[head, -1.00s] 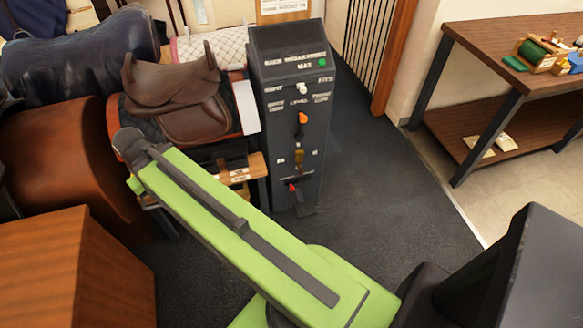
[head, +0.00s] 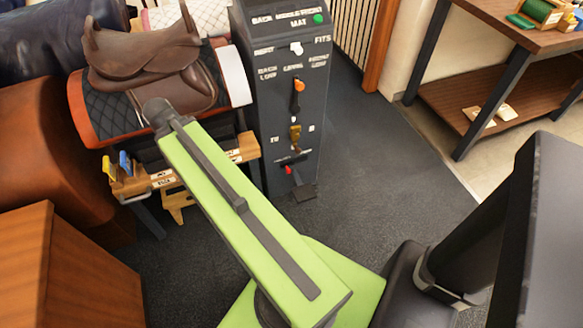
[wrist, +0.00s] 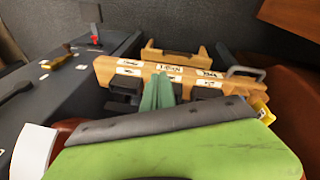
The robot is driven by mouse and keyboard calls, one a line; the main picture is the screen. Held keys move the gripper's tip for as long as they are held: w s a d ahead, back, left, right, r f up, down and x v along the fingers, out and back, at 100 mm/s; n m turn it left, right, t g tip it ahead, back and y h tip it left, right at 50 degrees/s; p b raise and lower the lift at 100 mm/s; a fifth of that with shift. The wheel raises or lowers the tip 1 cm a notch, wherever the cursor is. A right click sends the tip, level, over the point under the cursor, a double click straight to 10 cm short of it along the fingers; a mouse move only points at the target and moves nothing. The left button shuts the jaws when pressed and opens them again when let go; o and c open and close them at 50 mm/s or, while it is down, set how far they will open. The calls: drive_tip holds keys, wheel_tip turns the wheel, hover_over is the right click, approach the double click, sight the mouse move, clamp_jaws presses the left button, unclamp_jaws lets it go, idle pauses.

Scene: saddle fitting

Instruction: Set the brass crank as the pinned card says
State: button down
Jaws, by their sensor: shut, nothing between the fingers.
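The brass crank (head: 295,135) sits on the front of a dark control cabinet (head: 262,120), below an orange-tipped lever and above a red-tipped one. It also shows at the left in the wrist view (wrist: 60,60), apart from my gripper. My gripper (wrist: 157,92) shows in the wrist view as two green fingers side by side, shut and empty, over a wooden rack. In the head view my green arm reaches toward the saddle, and its far end hides the gripper. The pinned card is out of view now.
A brown saddle (head: 145,60) on a padded stand is left of the cabinet. The wooden rack (head: 165,177) with small handles stands below it. A wooden box (head: 70,270) is at lower left, and a workbench (head: 500,30) at right. The dark floor right of the cabinet is clear.

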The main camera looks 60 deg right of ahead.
drive_tip(key=s+d+f+m+h+b, duration=0.1)
drive_tip(key=s+d+f+b, duration=0.4)
drive_tip(key=d+f+b, duration=0.3)
drive_tip(key=s+d+f+m+h+b, duration=0.1)
drive_tip(key=s+d+f+m+b, duration=0.1)
drive_tip(key=s+d+f+b, duration=0.3)
drive_tip(key=s+d+f+m+h+b, duration=0.1)
drive_tip(key=s+d+f+b, duration=0.4)
drive_tip(key=d+f+b, duration=0.8)
drive_tip(key=d+f+h, duration=0.1)
drive_tip(key=d, duration=1)
drive_tip(key=shift+g, duration=0.3)
drive_tip(key=shift+f, duration=0.1)
